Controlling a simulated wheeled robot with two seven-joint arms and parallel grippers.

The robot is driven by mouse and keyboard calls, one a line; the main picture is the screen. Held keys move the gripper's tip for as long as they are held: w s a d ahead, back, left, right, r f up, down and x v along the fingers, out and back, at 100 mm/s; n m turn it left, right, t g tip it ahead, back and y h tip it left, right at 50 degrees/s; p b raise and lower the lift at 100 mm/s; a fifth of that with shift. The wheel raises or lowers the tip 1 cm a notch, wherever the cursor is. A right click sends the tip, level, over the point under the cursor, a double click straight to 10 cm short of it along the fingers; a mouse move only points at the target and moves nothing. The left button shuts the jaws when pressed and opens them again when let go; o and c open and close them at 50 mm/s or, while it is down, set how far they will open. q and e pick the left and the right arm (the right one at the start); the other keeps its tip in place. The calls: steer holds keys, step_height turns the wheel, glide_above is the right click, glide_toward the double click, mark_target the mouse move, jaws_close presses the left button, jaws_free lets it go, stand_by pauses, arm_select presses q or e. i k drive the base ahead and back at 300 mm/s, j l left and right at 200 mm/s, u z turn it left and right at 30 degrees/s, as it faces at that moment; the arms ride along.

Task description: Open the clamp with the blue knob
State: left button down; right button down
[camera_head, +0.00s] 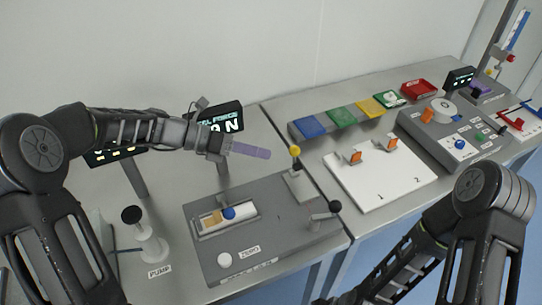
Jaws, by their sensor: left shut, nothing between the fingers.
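The blue knob (229,213) sits on a small clamp (209,220) with a tan block, in a pale recess on top of a grey fixture (276,243) on the near table. My left gripper (264,153) reaches in from the left above the fixture, up and to the right of the blue knob in the picture. Its purple-tinted fingers are shut and hold nothing. It is apart from the knob. My right arm shows at the lower right, but its gripper is out of view.
A black-topped pump (132,215) stands left. A display (217,119) is partly behind my left arm. Another console (463,140) is right.

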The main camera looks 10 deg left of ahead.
mark_target(228, 212)
steer(key=k+l, duration=0.15)
steer(key=k, duration=0.35)
steer(key=k+l, duration=0.15)
steer(key=k, duration=0.3)
